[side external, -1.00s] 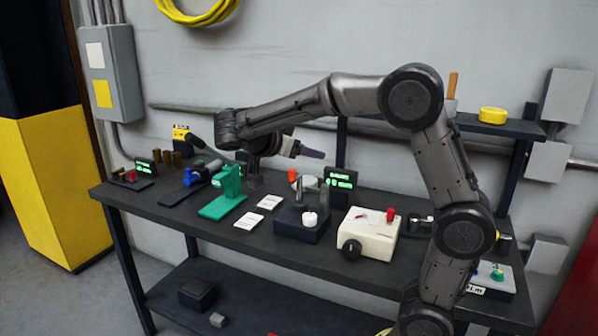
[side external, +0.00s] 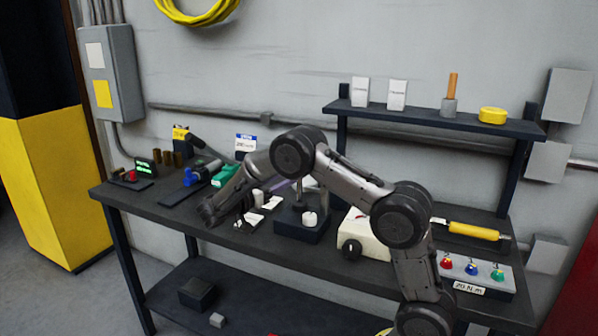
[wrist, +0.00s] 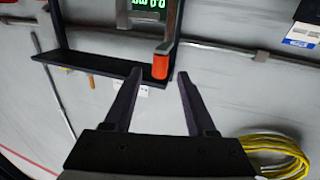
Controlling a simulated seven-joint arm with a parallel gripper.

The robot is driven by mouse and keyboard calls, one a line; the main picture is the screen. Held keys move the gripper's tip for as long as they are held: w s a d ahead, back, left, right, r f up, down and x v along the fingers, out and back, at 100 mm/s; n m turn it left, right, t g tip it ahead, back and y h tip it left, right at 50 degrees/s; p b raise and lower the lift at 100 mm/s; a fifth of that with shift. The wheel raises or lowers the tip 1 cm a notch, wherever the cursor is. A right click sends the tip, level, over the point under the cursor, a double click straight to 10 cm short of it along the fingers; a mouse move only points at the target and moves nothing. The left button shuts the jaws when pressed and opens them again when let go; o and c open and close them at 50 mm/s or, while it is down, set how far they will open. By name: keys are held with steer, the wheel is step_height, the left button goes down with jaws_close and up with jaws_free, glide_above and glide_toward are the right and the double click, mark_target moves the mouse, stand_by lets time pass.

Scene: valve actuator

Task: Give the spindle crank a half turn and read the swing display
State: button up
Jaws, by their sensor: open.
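My gripper (wrist: 158,74) is open and empty in the wrist view, its dark fingers spread apart. A blue-and-grey cylindrical device (side external: 194,175) lies on a dark plate at the bench's left. I cannot tell for sure which part is the spindle crank or which display reads swing.
A cream box (side external: 372,232) with a black knob and a dark block (side external: 300,228) stand mid-bench. A green device (side external: 226,175) is partly behind my forearm. A raised shelf (side external: 425,119) spans the back right. The bench's front left is clear.

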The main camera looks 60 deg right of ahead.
steer(key=x, duration=0.8)
steer(key=shift+a, duration=0.1)
jaws_close()
